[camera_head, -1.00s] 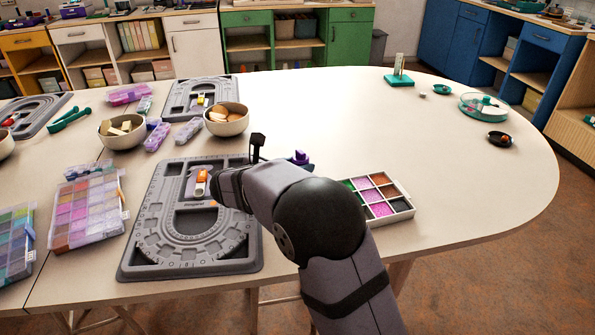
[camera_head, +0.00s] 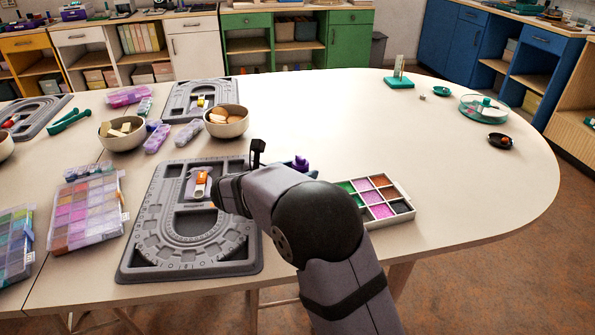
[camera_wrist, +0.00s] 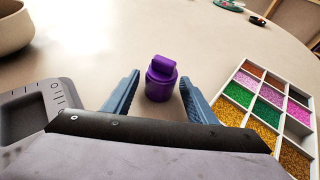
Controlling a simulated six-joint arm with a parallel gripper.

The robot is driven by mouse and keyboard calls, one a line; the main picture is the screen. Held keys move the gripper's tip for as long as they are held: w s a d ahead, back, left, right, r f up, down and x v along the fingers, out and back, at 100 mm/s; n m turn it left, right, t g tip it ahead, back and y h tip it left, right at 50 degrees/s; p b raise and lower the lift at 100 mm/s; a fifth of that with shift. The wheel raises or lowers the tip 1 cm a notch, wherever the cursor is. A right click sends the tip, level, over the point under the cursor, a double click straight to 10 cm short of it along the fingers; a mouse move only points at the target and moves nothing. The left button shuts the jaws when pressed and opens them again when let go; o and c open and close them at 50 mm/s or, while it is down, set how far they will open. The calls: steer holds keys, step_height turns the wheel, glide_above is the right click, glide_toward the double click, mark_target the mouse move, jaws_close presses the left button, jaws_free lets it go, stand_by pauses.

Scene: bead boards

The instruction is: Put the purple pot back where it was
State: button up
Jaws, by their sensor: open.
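The purple pot (camera_wrist: 161,82) stands upright on the table in the wrist view, with its purple lid on top. My gripper (camera_wrist: 157,88) is open, with one blue-grey finger on each side of the pot; I cannot tell whether either touches it.
A white tray (camera_head: 407,211) of coloured beads lies right of the pot. A grey bead board (camera_head: 140,262) lies to the left, with a bowl (camera_head: 226,131) behind it.

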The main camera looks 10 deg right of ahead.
steer(key=shift+r, duration=0.25)
steer(key=p+v, duration=0.1)
steer(key=v, duration=1.1)
steer(key=shift+f+p, duration=0.15)
steer(key=shift+p, duration=0.15)
